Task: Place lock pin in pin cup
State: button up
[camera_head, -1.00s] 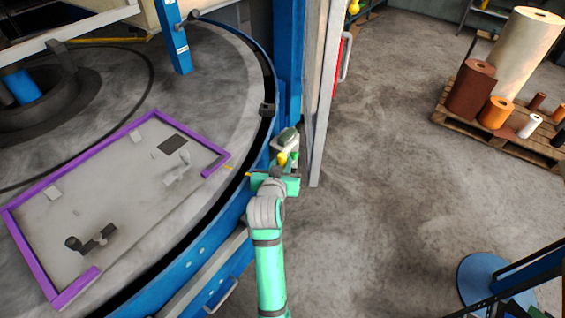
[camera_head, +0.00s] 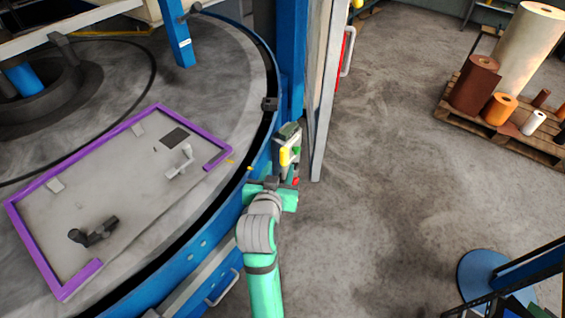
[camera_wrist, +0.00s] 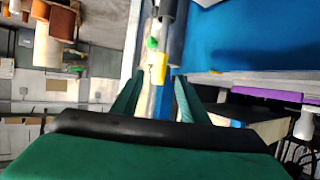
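My gripper (camera_head: 271,184) is out at the table's right rim, beside a grey-green box. In the wrist view its two green fingers (camera_wrist: 159,80) stand apart with a gap and grip nothing that I can make out. A yellow piece (camera_head: 285,156) shows on the box just beyond the fingers, and in the wrist view (camera_wrist: 158,68) it lies ahead of the gap. I cannot tell whether it is the lock pin. A dark piece with short cylinders (camera_head: 94,233) and a pale upright piece (camera_head: 180,163) stand on the grey plate. I cannot make out the pin cup with certainty.
A purple border (camera_head: 95,150) edges the plate on the round grey table (camera_head: 220,75). The grey-green box (camera_head: 288,134), with small green and red parts, is close to the blue column (camera_head: 291,60). Rolls (camera_head: 472,85) stand on a pallet at right. Floor between is clear.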

jog(key=s+f+n+y, duration=0.1)
jog(key=s+f, duration=0.5)
jog(key=s, duration=0.3)
jog(key=s+f+n+y, duration=0.1)
jog(key=s+f, duration=0.6)
jog(key=s, duration=0.3)
jog(key=s+d+r+t, duration=0.1)
jog(key=s+t, duration=0.1)
jog(key=s, duration=1.9)
jog(key=shift+d+r, duration=0.25)
jog(key=shift+r, duration=0.05)
jog(key=shift+c, duration=1.1)
